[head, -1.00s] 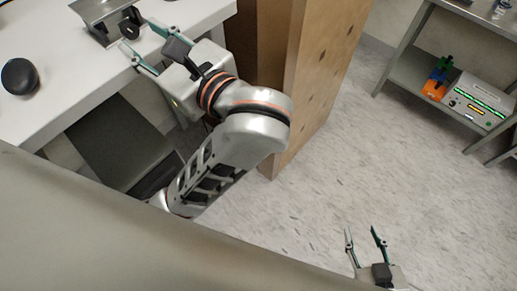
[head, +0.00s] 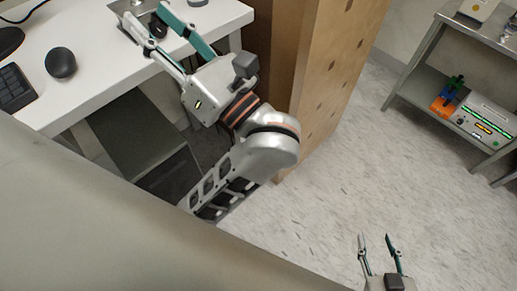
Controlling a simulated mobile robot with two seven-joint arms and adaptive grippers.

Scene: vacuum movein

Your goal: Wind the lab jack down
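The lab jack (head: 130,6), a grey metal stand, is on the white table at the top of the head view, partly cut off by the frame edge. Its black knob (head: 157,25) faces the table's front edge. My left gripper (head: 144,14) is open, with one finger on each side of the knob. I cannot tell whether the fingers touch it. My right gripper (head: 374,237) is open and empty above the floor at the bottom right, far from the jack.
A round black object (head: 61,63) and a keyboard (head: 14,88) are on the white table (head: 95,75). A wooden pillar (head: 325,75) stands right of my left arm. A metal shelf unit (head: 408,82) at the right holds an instrument (head: 486,120). The floor between is clear.

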